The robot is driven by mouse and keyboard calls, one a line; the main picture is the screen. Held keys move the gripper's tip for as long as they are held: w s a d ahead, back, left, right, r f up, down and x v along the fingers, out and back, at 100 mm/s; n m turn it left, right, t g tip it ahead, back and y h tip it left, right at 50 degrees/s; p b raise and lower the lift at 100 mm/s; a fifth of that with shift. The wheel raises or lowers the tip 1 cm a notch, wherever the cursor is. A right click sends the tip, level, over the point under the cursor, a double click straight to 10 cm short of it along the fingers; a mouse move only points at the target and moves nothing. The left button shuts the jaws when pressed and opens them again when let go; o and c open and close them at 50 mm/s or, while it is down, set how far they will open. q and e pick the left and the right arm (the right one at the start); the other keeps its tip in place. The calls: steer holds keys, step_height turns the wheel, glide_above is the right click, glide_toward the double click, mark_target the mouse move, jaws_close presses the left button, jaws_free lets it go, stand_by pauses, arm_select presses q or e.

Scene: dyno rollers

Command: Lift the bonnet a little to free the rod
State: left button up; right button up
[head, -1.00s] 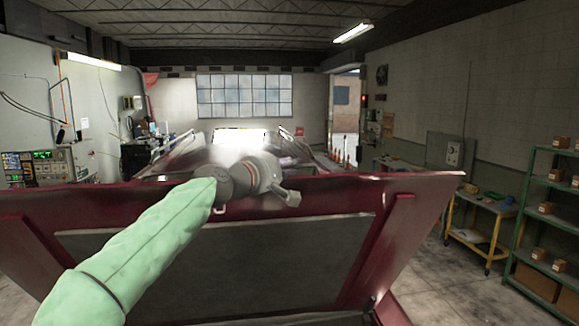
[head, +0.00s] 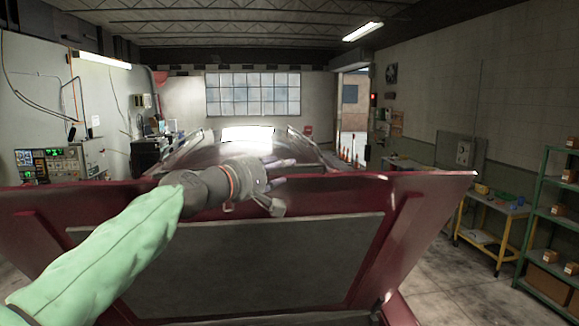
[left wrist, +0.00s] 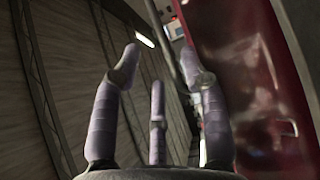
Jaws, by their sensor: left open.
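The bonnet (head: 400,230) is a dark red raised panel with a grey lining on the face toward me, tilted up across the middle of the head view. My left gripper (head: 277,179) is at the middle of its top edge, fingers pointing right. In the left wrist view, the three purple-grey fingers of this gripper (left wrist: 162,85) are spread with nothing between them. The red bonnet (left wrist: 262,75) lies just right of the fingers there; I cannot tell whether they touch. I cannot make out the rod for certain. My right gripper is not in view.
A green shelf (head: 545,215) with small boxes and a yellow-legged table (head: 490,210) stand at the right. A bench with instruments (head: 50,160) is at the left. Bare floor (head: 440,275) shows between the bonnet and the right-hand furniture.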

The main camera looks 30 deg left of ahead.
arm_select(q)
steer(key=s, duration=0.4)
steer(key=shift+s+a, duration=0.1)
steer(key=shift+a, duration=0.2)
steer(key=shift+f, duration=0.1)
